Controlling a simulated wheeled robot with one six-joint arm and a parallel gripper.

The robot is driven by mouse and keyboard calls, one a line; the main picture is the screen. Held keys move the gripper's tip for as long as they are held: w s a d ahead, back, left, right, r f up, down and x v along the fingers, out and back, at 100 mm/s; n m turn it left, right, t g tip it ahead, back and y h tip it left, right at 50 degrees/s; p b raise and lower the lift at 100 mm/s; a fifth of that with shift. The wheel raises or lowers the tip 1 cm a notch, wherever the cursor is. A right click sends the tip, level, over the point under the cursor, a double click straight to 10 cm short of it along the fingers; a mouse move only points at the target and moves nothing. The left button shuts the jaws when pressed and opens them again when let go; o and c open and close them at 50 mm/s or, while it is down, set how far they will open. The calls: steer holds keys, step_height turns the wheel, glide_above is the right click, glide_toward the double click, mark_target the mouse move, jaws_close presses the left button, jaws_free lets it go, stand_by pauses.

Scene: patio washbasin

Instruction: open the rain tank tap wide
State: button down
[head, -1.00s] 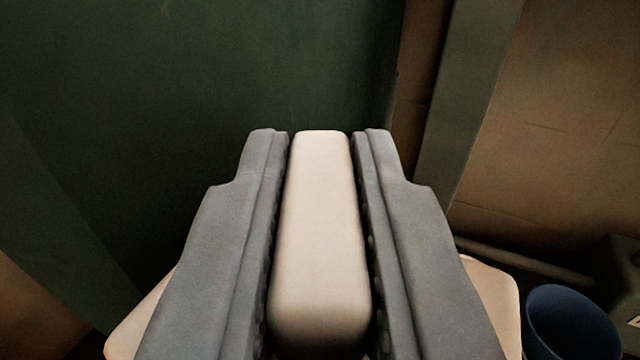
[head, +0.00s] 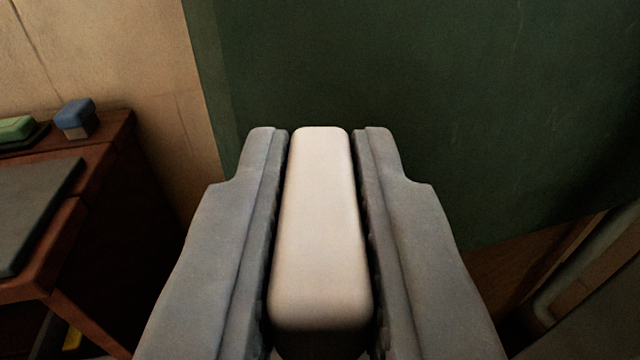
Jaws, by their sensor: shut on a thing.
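My gripper (head: 320,150) is shut on a smooth cream bar (head: 320,225), which looks like the lever of the tap. The bar lies lengthwise between the two grey fingers, with its far end about level with their tips. The tap's body and spout are not in view, so I cannot see how far the tap is open. The dark green surface of the rain tank (head: 420,90) fills the background beyond the fingertips.
A reddish wooden stand (head: 120,128) is at the left, with a grey slab (head: 35,205), a green block (head: 15,128) and a blue-topped block (head: 76,117) on it. A tan wall (head: 120,60) is behind it. A pale pipe (head: 575,280) shows at lower right.

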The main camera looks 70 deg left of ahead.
steer(key=shift+n+g+y, duration=0.4)
steer(key=shift+n+g, duration=0.9)
steer(key=shift+g, duration=0.7)
steer(key=shift+n+g, duration=0.3)
steer(key=shift+g, duration=0.1)
steer(key=c, duration=1.4)
jaws_free()
steer(key=shift+d, duration=0.1)
steer(key=d, duration=1.7)
steer(key=shift+s+d, duration=0.1)
steer(key=shift+s, duration=0.05)
